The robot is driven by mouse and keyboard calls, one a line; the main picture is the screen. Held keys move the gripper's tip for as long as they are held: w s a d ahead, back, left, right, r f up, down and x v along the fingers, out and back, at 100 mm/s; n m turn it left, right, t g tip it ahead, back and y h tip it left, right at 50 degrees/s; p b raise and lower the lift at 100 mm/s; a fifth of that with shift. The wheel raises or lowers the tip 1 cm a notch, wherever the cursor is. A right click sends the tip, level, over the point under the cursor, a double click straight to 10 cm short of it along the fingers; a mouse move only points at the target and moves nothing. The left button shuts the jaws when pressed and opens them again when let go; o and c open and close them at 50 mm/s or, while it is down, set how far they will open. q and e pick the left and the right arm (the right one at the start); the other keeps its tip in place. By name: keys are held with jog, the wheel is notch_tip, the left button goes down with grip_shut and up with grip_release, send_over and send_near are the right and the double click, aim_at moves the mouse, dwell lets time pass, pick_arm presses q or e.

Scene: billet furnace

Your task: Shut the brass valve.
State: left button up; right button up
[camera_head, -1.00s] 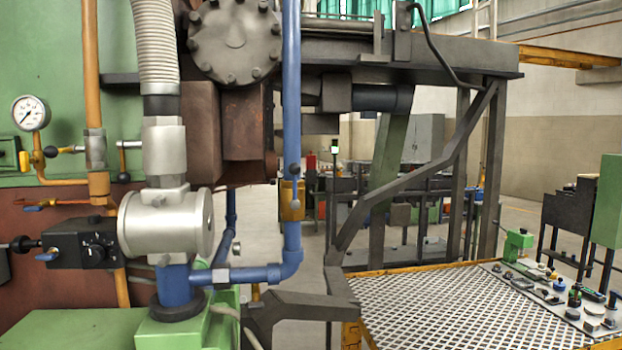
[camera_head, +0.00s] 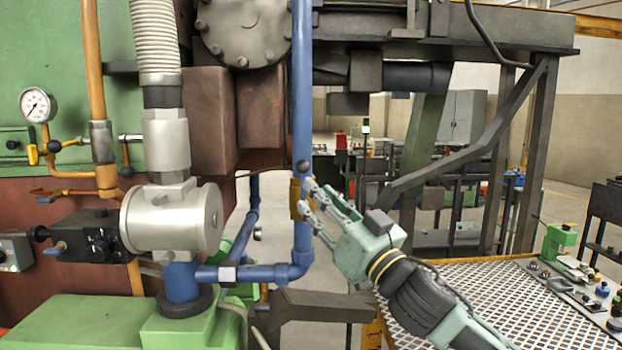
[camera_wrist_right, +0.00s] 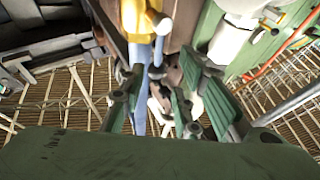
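The brass valve (camera_head: 295,193) sits on the upright blue pipe (camera_head: 302,90), right of the silver cylinder in the head view. A small dark knob shows just above it. My right gripper (camera_head: 307,197) reaches in from the right with its fingers apart, fingertips close to the valve. I cannot tell whether they touch it. In the right wrist view, the yellow valve body (camera_wrist_right: 137,18) is at the top, beyond the open fingers of my gripper (camera_wrist_right: 155,100). A grey rounded piece and a dark ball show beside the blue pipe. My left gripper is out of view.
A silver cylinder (camera_head: 172,219), pressure gauge (camera_head: 37,105) and orange pipe (camera_head: 90,60) stand left. A rusty block (camera_head: 262,120) is behind the blue pipe. A dark bracket (camera_head: 315,306) lies below. A grating platform (camera_head: 500,285) with a control panel is right.

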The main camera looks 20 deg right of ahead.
aim_at(304, 179)
jog(key=p+x, duration=0.1)
jog(key=x, duration=0.3)
jog(key=shift+w+d+r, duration=0.1)
jog(key=shift+w+p, duration=0.35)
jog(key=shift+w, duration=0.05)
grip_shut()
jog(key=shift+r, duration=0.1)
